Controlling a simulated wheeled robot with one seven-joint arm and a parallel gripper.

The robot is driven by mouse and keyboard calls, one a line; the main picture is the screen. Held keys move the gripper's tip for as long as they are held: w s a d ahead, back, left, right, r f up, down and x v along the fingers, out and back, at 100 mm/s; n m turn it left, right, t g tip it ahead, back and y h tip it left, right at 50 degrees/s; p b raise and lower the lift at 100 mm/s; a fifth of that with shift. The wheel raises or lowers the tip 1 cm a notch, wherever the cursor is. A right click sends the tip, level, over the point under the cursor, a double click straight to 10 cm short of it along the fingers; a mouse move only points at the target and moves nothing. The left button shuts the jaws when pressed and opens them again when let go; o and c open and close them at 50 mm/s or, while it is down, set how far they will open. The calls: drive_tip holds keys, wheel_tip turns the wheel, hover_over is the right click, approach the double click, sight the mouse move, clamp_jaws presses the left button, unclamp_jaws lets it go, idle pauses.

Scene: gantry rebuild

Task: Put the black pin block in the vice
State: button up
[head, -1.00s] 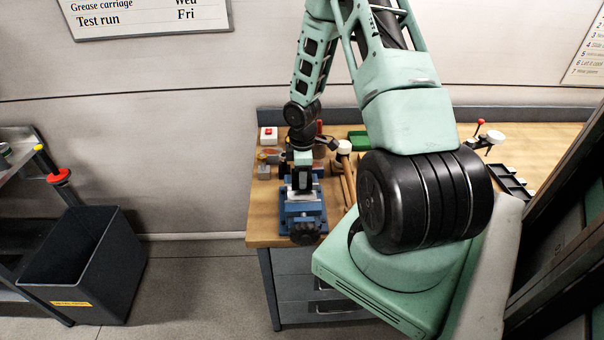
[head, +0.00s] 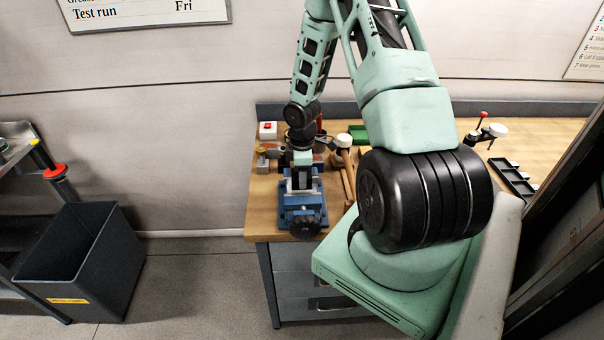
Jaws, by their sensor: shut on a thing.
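In the head view the blue vice (head: 303,205) with pale jaws stands at the left front corner of the wooden bench, its dark handle toward me. My gripper (head: 303,168) points down right over the vice jaws. It is shut on a small dark block (head: 303,179), which looks like the black pin block. The block shows at the pale jaws, upright as far as I can see. Its lower end and my fingertips are too small and partly hidden, so I cannot tell whether it rests in the vice.
A wooden-handled mallet (head: 346,165) lies close to the right of the vice. A white box with a red button (head: 268,131) and small metal parts are at the left. A dark bin (head: 82,262) stands on the floor.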

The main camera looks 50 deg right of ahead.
drive_tip(key=shift+f+b, duration=0.55)
drive_tip(key=shift+f, duration=0.1)
drive_tip(key=shift+f, duration=0.35)
